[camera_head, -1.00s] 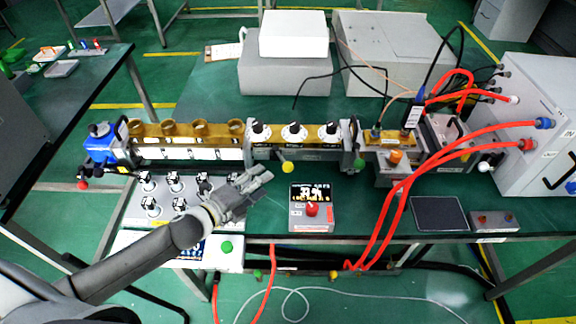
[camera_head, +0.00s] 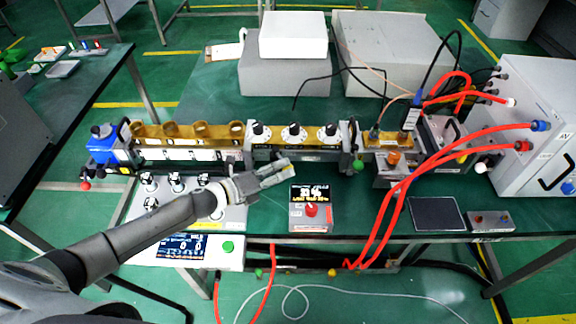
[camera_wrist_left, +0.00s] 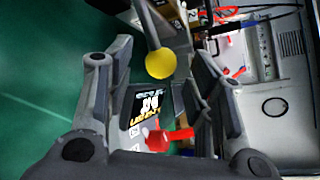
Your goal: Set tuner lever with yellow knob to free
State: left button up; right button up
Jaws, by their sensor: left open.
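The tuner lever's yellow knob (camera_wrist_left: 160,63) is a round ball on a grey rod that comes down from the top of the left wrist view. It lies between the lines of my two fingers, near their tips, with no clear contact visible. My left gripper (camera_head: 286,171) is open and reaches in from the left, just below the row of tuner dials. In the head view its fingers largely cover the knob and rod. My right gripper is not in view.
A small box with a display and red knob (camera_head: 311,209) stands just right of and below my left gripper. The tuner bar with black-and-white dials (camera_head: 294,132) lies behind it. Red cables (camera_head: 395,200) hang further right. A control panel (camera_head: 190,247) lies beneath my forearm.

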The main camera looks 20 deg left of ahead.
aim_at(288, 168)
pick_arm(q)
jog(key=shift+x, duration=1.75)
grip_shut()
